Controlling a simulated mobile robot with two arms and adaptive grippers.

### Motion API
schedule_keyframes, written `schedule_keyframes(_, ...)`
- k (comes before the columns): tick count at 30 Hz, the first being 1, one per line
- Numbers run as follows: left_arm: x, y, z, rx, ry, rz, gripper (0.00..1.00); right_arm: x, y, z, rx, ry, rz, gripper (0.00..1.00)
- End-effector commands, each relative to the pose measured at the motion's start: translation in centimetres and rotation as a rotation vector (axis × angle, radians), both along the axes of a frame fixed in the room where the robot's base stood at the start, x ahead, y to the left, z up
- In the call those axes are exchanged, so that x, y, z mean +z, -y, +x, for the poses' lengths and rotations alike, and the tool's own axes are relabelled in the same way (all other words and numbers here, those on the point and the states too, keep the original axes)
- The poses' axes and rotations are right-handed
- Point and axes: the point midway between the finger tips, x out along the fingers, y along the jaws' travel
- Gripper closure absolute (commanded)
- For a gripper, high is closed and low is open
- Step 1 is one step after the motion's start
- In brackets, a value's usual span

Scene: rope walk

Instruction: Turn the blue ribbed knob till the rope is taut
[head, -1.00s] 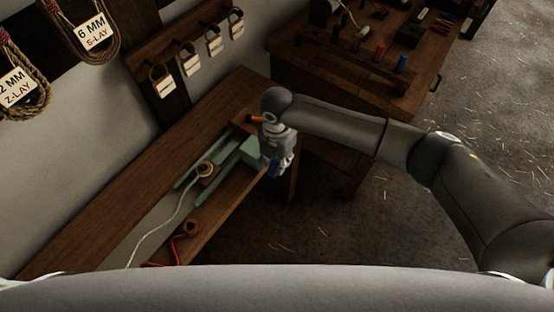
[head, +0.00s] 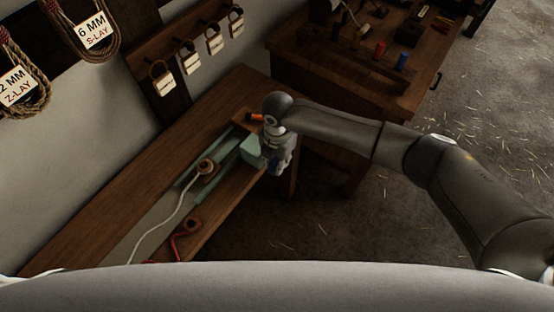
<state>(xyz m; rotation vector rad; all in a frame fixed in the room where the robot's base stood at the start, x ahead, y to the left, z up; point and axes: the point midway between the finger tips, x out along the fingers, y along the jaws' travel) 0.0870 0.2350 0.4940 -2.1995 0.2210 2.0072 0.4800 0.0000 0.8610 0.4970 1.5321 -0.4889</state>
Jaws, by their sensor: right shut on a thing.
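The blue knob (head: 274,168) shows as a small patch of blue at the end of the pale green block (head: 252,150) on the wooden bench. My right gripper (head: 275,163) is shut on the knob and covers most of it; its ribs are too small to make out. The white rope (head: 166,221) runs from a round wooden piece (head: 205,167) on the green rails down towards the lower left, with a bend in it. My left gripper is not in view.
A red cord (head: 176,243) lies by another wooden piece (head: 192,226) on the bench (head: 120,209). An orange-tipped item (head: 256,118) lies just behind my gripper. A workbench (head: 340,72) with spools stands beyond. Rope coils hang on the left wall.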

Motion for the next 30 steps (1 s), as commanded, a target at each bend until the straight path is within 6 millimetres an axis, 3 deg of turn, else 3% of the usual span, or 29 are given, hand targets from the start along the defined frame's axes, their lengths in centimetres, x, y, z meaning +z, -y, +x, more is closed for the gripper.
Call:
schedule_keyframes(8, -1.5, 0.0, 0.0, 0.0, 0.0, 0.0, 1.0, -0.3, 0.2, 0.4, -0.005, -0.109, 0.081, 1.0)
schedule_keyframes(21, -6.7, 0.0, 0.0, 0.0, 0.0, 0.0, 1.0, -0.7, 0.4, 0.8, -0.002, -0.363, 0.27, 1.0)
schedule_keyframes(30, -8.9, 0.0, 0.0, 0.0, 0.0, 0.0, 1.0, -0.5, 0.5, 0.9, -0.001, -0.46, 0.339, 1.0)
